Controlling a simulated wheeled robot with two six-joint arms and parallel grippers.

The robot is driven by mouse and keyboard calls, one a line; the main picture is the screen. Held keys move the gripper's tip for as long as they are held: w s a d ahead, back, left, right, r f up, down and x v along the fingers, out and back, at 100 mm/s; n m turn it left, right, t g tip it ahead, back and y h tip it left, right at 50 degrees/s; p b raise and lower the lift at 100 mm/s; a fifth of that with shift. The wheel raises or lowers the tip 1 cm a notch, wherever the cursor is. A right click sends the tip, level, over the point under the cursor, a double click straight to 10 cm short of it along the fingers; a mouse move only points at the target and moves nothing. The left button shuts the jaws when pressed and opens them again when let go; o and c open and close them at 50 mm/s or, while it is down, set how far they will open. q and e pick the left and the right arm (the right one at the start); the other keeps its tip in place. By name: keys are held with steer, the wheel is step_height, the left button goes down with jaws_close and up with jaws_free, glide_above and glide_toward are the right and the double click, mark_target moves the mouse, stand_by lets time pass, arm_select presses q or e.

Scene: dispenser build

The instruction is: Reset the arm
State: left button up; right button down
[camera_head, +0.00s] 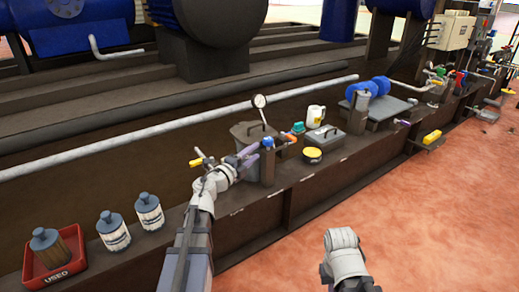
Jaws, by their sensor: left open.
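My left arm reaches in from the bottom of the head view. Its gripper (250,155) has purple fingers and is open, close beside a dark post (267,166) on the ledge. A grey bin (240,133) with a round gauge (259,101) above it stands just behind the gripper. I cannot tell whether the fingers touch anything. Of my right arm only a pale, rounded link shows at the bottom; its gripper is out of view.
On the ledge at left are a red tray (84,262) marked USED, holding a canister, and two labelled canisters (113,232) (149,211). A yellow-lidded tin (312,155), grey box (323,139) and white jug (316,114) stand right. Reddish floor (430,235) is open in front.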

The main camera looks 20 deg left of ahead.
arm_select(q)
steer(key=shift+s, duration=0.15)
step_height(320, 180, up, 6)
steer(key=r+n+y+p, duration=0.1)
steer(key=n+y+p, duration=0.75)
steer(key=n, duration=0.25)
steer(key=s+d+f+n+g+h+p, duration=0.1)
steer(key=s+d+f+n+g+p, duration=0.35)
steer(key=s+d+g, duration=0.75)
steer(key=s+d+f+n+g+h+p, duration=0.15)
steer(key=s+d+f+g+p, duration=0.6)
steer(key=s, duration=0.85)
step_height(320, 180, up, 40)
steer(key=d+t+p, duration=0.1)
steer(key=t+p, duration=0.1)
steer(key=p, duration=3.4)
steer(key=shift+w+n+y+p, duration=0.3)
steer(key=shift+w+n+y, duration=0.1)
